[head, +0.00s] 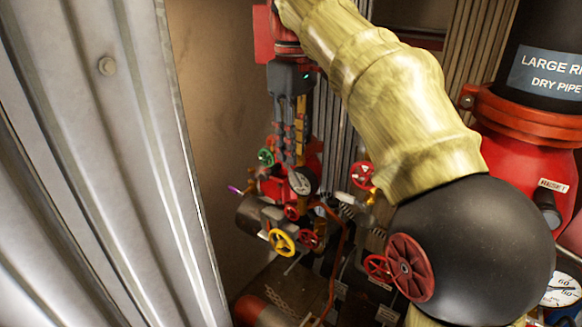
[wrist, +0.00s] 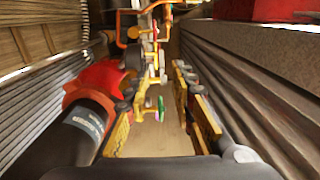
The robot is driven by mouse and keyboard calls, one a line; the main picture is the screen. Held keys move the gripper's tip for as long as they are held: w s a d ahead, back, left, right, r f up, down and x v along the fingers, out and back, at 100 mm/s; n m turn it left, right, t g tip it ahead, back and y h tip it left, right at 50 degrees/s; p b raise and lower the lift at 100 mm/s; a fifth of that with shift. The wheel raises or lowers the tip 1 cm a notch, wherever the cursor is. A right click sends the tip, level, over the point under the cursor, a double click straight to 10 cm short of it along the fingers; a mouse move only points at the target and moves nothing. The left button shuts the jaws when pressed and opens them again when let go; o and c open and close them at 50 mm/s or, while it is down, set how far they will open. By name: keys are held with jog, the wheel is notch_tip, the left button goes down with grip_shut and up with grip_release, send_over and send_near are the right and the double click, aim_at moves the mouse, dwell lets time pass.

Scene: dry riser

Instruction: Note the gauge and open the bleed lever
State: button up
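My gripper (head: 288,152) hangs fingers-down above a cluster of small valves at the back in the head view. In the wrist view its two yellow-faced fingers (wrist: 160,118) stand well apart, with nothing held between them. A small round gauge (head: 302,180) with a white face is just below and right of the fingertips; its reading is too small to tell. A purple-tipped lever (head: 236,189) sticks out left of the valves, and a pale lever (head: 346,198) shows to the right. I cannot tell which is the bleed lever.
A green handwheel (head: 265,157), a yellow handwheel (head: 282,242) and several red handwheels crowd the pipework. A large red and black riser (head: 530,150) stands right, with another gauge (head: 562,289) partly cut off. A corrugated metal panel (head: 110,160) closes the left side.

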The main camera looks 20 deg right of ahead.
aim_at(293, 173)
notch_tip(293, 173, down, 5)
jog(key=shift+f, duration=0.45)
jog(key=shift+s+f, duration=0.25)
jog(key=shift+s, duration=0.1)
jog(key=shift+w+f, duration=0.1)
jog(key=shift+w, duration=0.2)
jog(key=shift+c, duration=0.3)
jog(key=shift+s, duration=0.2)
jog(key=shift+c, duration=1.2)
jog(key=shift+w, duration=0.1)
grip_shut()
